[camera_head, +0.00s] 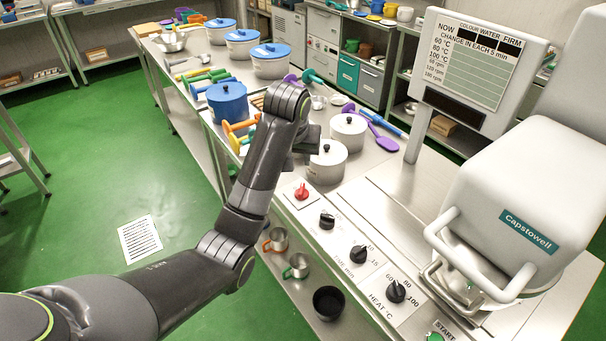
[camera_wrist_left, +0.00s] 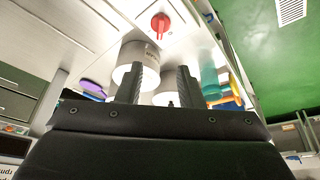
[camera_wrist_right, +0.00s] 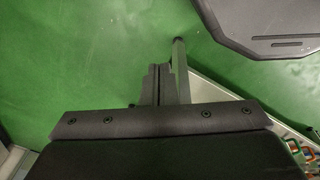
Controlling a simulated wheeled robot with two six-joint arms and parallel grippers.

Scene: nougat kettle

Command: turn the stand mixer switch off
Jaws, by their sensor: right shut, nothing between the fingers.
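The white stand mixer (camera_head: 520,200), labelled Capstowell, stands at the right of the head view. Its front panel carries a red switch knob (camera_head: 302,192), several black dials (camera_head: 327,221) and a green START button (camera_head: 435,337). The red knob also shows in the left wrist view (camera_wrist_left: 160,22), beyond the fingertips and apart from them. My left gripper (camera_head: 312,143) is above the counter near the white lidded pots, partly hidden by its arm; its fingers (camera_wrist_left: 160,82) are apart and empty. My right gripper (camera_wrist_right: 152,82) is shut and empty over the green floor, outside the head view.
White lidded pots (camera_head: 327,163) stand just behind the red knob. A blue pot (camera_head: 227,102) and colourful utensils are to the left. A sign screen (camera_head: 475,60) rises behind the panel. Mugs (camera_head: 298,266) and a black bowl (camera_head: 329,303) sit on the shelf below.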

